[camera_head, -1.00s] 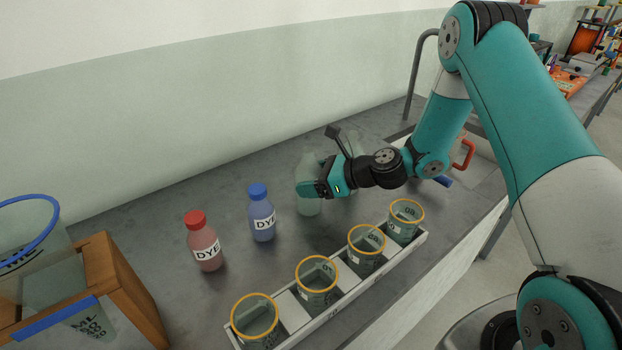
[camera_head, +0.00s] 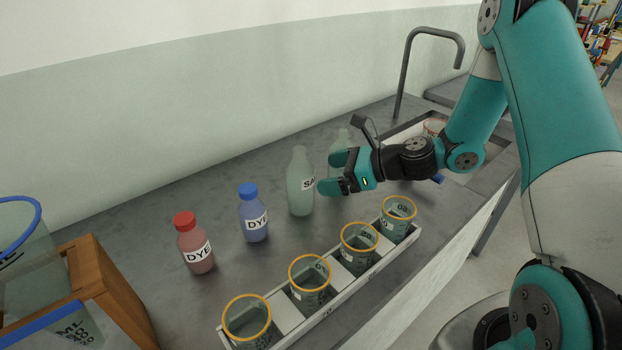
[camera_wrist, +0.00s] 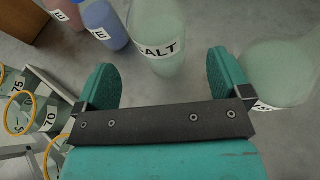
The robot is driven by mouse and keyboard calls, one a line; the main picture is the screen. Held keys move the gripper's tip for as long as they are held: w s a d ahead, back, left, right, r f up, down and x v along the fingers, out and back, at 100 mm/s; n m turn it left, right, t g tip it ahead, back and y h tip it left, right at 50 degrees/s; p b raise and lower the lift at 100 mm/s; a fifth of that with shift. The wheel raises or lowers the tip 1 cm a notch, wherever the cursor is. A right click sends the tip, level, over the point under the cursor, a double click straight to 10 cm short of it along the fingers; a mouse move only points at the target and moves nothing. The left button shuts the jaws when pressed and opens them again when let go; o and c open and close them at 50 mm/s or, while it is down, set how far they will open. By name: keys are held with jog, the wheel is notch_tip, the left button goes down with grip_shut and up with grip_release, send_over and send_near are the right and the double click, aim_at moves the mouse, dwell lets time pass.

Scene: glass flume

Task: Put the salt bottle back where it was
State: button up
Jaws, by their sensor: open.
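The salt bottle (camera_head: 300,184) is pale green and stands upright on the grey counter, right of the blue dye bottle. Its label reads SALT in the wrist view (camera_wrist: 160,46). My gripper (camera_head: 326,172) is open and empty just to the right of the bottle. In the wrist view my gripper's two fingers (camera_wrist: 165,78) are spread apart, with the salt bottle ahead of them and clear of them. A second pale green bottle (camera_head: 340,146) stands behind my gripper and is partly hidden; it also shows right of the fingers in the wrist view (camera_wrist: 275,72).
A blue dye bottle (camera_head: 253,216) and a red dye bottle (camera_head: 194,246) stand to the left. A white rack (camera_head: 285,318) with several orange-rimmed beakers lies along the front edge. A wooden stand (camera_head: 113,290) is at far left. A sink with a grey tap (camera_head: 404,78) is at right.

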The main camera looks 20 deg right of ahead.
jog(key=s+a+r+n+g+h, duration=0.1)
jog(key=s+a+r+n+g, duration=0.25)
jog(key=s+n, duration=0.35)
jog(key=s+a+r+n+g, duration=0.3)
jog(key=s+a+r+n, duration=0.15)
jog(key=n, duration=0.35)
jog(key=s+a+r+n+g+h, duration=0.1)
jog(key=s+r+n+h, duration=0.1)
jog(key=s+n, duration=0.5)
jog(key=s+a+r+n+h, duration=0.1)
jog(key=s+r+n+h, duration=0.2)
jog(key=s+n, duration=0.5)
jog(key=r+n, duration=0.1)
jog(key=n, duration=0.1)
jog(key=shift+s+a+r+n+g+h, duration=0.25)
jog(key=shift+r+n+g+h, duration=0.05)
jog(key=shift+r+g, duration=0.1)
